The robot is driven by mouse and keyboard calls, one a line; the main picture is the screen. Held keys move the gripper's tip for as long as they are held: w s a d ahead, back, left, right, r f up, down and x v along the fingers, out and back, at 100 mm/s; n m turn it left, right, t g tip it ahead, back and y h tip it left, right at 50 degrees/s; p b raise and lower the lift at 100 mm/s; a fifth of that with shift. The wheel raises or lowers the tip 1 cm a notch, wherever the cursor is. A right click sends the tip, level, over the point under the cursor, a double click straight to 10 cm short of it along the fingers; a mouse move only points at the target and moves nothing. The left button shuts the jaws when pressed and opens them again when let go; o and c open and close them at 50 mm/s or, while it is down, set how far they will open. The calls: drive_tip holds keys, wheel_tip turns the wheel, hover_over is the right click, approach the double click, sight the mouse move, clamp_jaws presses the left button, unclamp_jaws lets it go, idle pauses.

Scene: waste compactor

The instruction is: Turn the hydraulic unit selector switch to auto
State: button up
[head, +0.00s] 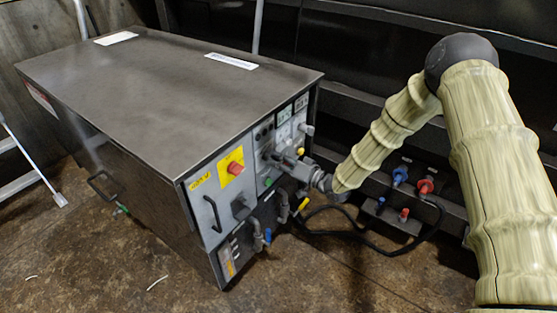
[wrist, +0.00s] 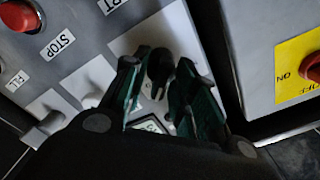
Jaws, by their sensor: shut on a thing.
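The hydraulic unit is a grey metal cabinet (head: 170,95) with a control panel on its near right end. My gripper (head: 290,165) reaches that panel from the right in the head view and hides part of it. In the wrist view my gripper (wrist: 157,80) is shut on a black selector switch knob (wrist: 157,62), one green-lined finger on each side. The knob sits on a light plate (wrist: 183,35). Its pointer marks and any auto label are not readable, so its setting cannot be told.
A red button (wrist: 18,15) with a STOP label (wrist: 59,43) is left of the knob. A yellow plate with a red rotary switch (head: 235,168) is on the neighbouring panel. Hoses and blue and red fittings (head: 426,186) lie to the right.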

drive_tip(key=shift+f, duration=0.1)
idle(0.3)
drive_tip(key=o, duration=0.7)
drive_tip(key=shift+c, duration=0.2)
drive_tip(key=shift+d, duration=0.1)
drive_tip(key=v, duration=1.2)
